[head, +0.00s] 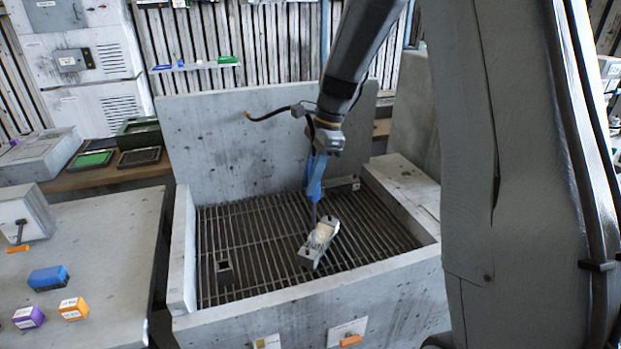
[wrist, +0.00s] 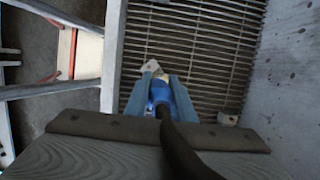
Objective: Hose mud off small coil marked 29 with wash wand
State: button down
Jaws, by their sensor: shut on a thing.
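My gripper (head: 316,180) reaches down into the grey wash basin (head: 290,120), its blue fingers closed on the blue wash wand (wrist: 160,95). A dark hose (wrist: 180,150) runs back from the wand in the wrist view. The wand points down toward a pale grey part with a beige middle (head: 320,238), lying tilted on the grate; its tip is just above or at this part, I cannot tell which. The part also shows beyond the wand in the wrist view (wrist: 152,66), partly hidden. It may be the small coil; no number 29 is readable, and mud or water cannot be made out.
A small dark block (head: 223,272) sits on the grate at left. Basin walls enclose the grate. The left bench (head: 90,255) holds blue, purple and orange blocks. Free grate lies left of the pale part.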

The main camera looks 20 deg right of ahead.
jog(key=shift+f, duration=0.4)
jog(key=shift+r+p, duration=0.1)
jog(key=shift+p, duration=0.2)
dwell(1.2)
jog(key=shift+w+d, duration=0.95)
jog(key=shift+w, duration=0.1)
jog(key=shift+p, duration=0.3)
dwell(1.0)
jog(key=shift+w+d, duration=0.95)
jog(key=shift+w, duration=0.2)
dwell(1.2)
